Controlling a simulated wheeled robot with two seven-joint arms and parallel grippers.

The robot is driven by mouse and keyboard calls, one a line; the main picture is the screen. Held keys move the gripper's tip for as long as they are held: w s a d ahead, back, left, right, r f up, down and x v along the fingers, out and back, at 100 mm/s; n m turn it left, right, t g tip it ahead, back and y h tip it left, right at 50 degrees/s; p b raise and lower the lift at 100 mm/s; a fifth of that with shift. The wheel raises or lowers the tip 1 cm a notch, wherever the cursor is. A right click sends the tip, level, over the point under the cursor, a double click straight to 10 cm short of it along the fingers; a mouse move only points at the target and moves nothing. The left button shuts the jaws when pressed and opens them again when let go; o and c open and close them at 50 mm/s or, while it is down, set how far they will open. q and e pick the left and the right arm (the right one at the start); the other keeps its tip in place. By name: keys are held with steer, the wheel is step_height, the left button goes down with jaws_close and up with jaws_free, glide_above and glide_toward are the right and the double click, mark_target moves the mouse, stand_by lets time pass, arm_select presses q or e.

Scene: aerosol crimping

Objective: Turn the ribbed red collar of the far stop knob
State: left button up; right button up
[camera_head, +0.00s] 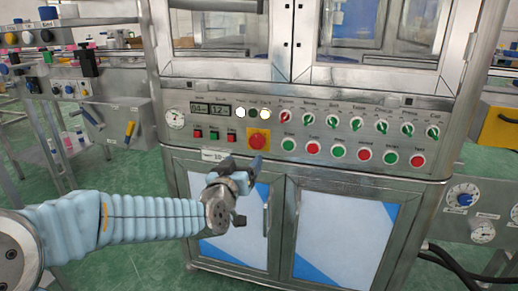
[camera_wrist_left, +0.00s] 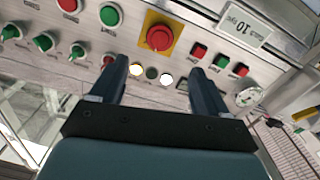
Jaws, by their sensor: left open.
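The red stop knob (camera_head: 258,141) sits on a yellow square plate (camera_head: 249,149) on the metal control panel, below the lit lamps. In the left wrist view the knob (camera_wrist_left: 158,38) shows beyond the fingertips, roughly midway between them across the picture. Its ribs are too small to make out. My left gripper (camera_head: 249,190) is open and empty, in front of the cabinet below the knob and apart from it. Its two dark fingers also show spread in the left wrist view (camera_wrist_left: 158,68). My right gripper is not in view.
Small red and green buttons (camera_head: 214,134) lie left of the knob. Round green and red buttons (camera_head: 288,144) and rotary switches (camera_head: 308,119) lie to its right. A cabinet door handle (camera_head: 266,219) stands out below. A side box with levers (camera_head: 119,127) stands at the left.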

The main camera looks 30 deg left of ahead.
mark_target(256, 143)
arm_select(q)
steer(key=p+x, duration=0.1)
steer(key=x, duration=1)
steer(key=shift+w, duration=0.15)
steer(key=c, duration=1.1)
steer(key=shift+o, duration=0.2)
steer(key=shift+m, duration=0.3)
steer(key=shift+m+b, duration=0.3)
steer(key=shift+m, duration=0.9)
steer(key=shift+d+m, duration=0.1)
steer(key=shift+m, duration=2.2)
